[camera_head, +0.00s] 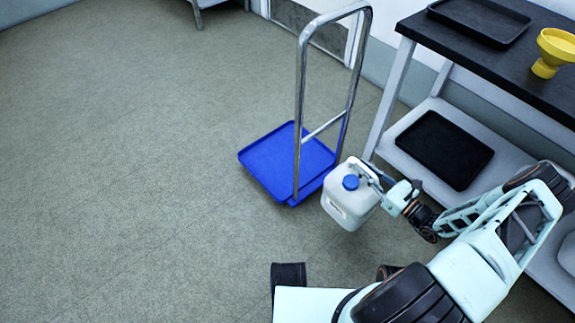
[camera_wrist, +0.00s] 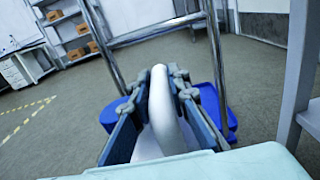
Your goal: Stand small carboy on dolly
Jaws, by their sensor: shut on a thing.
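The small carboy (camera_head: 349,204) is a white jug with a blue cap, held upright in the air in the head view. My gripper (camera_head: 376,178) is shut on its handle, and the wrist view shows the white handle (camera_wrist: 160,105) between the two fingers (camera_wrist: 158,95). The dolly (camera_head: 268,163) is a blue flat platform with a tall chrome push handle, standing on the floor just left of and beyond the carboy. In the wrist view the blue dolly deck (camera_wrist: 212,100) shows behind the gripper. The carboy hides part of the dolly's near right area.
A bench with a dark top (camera_head: 540,75) stands at the right, with a black tray (camera_head: 480,20) and a yellow funnel (camera_head: 555,50) on it. A lower shelf holds another black tray (camera_head: 444,149). The dolly's chrome handle (camera_head: 301,110) rises near the carboy. Floor to the left is clear.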

